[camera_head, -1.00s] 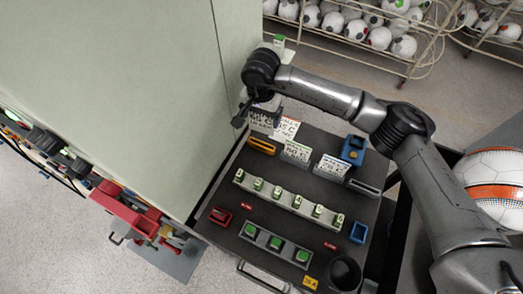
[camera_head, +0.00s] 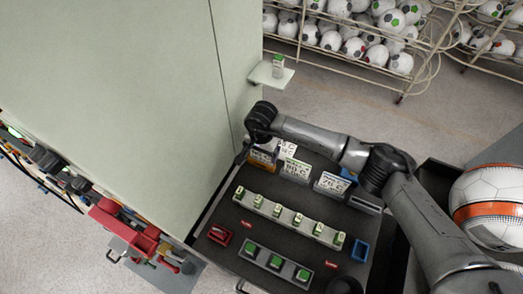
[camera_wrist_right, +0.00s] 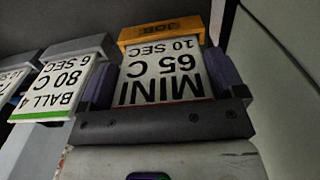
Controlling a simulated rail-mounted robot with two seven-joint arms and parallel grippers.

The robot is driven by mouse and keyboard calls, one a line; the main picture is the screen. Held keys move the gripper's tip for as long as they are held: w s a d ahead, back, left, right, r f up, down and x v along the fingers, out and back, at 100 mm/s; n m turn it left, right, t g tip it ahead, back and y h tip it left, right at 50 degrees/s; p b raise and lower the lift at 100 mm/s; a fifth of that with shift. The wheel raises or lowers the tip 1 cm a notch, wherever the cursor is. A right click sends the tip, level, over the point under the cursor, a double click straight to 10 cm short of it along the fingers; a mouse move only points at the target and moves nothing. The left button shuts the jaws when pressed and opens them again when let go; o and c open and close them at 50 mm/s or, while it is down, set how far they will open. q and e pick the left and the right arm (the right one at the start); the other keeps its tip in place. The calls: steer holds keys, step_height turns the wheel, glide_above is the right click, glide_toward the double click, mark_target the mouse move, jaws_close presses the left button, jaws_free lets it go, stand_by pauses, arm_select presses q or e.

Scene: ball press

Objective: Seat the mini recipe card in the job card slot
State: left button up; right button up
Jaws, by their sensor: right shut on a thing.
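The mini recipe card (camera_wrist_right: 162,80) is white with black print reading MINI, 65 C, 10 SEC. My right gripper (camera_wrist_right: 165,76) is shut on it, with a finger along each side. The orange job card slot (camera_wrist_right: 160,33), marked JOB, lies at the card's far end. That end meets the slot's edge in the right wrist view; how deep it sits I cannot tell. In the head view my right gripper (camera_head: 252,146) is at the orange slot (camera_head: 262,158), at the console's back left corner, and partly hides the card. My left gripper is not in view.
Grey holders with other cards (camera_head: 296,170) (camera_wrist_right: 68,84) stand close beside the slot. A tall pale cabinet (camera_head: 130,90) rises close on the left. A small shelf (camera_head: 271,76) juts from it behind the gripper. Rows of green-topped blocks (camera_head: 276,210) fill the console's middle.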

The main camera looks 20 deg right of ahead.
steer(key=shift+w, duration=0.1)
steer(key=shift+f, duration=0.15)
steer(key=o, duration=0.6)
steer(key=shift+o, duration=0.2)
steer(key=shift+r, duration=0.45)
step_height(320, 180, up, 11)
steer(key=shift+r+b, duration=0.2)
steer(key=shift+b, duration=0.15)
steer(key=shift+r, duration=0.1)
